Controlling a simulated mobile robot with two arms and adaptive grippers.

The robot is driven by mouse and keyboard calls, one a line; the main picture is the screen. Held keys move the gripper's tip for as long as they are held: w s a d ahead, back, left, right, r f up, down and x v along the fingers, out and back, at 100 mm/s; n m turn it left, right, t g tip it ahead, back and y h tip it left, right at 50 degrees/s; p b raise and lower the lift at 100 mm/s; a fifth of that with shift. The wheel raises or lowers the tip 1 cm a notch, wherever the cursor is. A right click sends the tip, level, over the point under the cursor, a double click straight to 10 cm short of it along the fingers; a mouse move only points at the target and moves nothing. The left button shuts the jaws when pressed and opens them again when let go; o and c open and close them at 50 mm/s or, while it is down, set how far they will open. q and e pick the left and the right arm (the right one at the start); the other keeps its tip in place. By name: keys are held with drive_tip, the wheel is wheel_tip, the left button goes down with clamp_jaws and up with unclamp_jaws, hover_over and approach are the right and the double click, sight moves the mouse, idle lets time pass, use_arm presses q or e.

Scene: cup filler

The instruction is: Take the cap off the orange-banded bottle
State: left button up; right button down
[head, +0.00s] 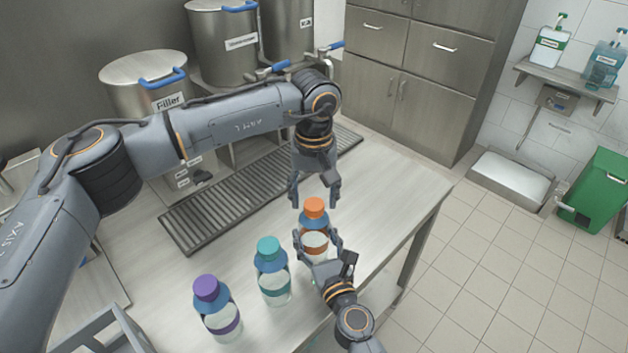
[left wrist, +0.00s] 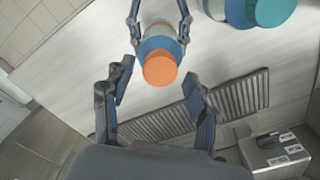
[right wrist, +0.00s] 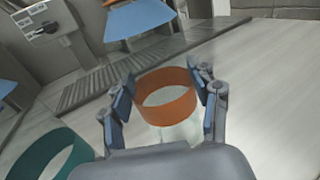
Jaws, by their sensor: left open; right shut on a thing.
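The orange-banded bottle (head: 315,240) stands upright on the table with its orange cap (head: 314,205) on. The cap also shows in the left wrist view (left wrist: 160,68). My right gripper (head: 318,238) is shut on the bottle's body from the near side, and in the right wrist view its fingers flank the orange band (right wrist: 166,98). My left gripper (head: 315,202) points down just above the cap, open, with its fingers spread and apart from the cap. In the left wrist view its fingers (left wrist: 158,115) show with nothing between them.
A teal-capped bottle (head: 272,275) and a purple-capped bottle (head: 216,308) stand to the left on the table (head: 395,195). Behind are a drain grate (head: 215,210) and the Filler tank (head: 150,85). The table's right part is clear.

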use_arm(q)
drive_tip(key=shift+f, duration=0.5)
drive_tip(key=shift+c, duration=0.2)
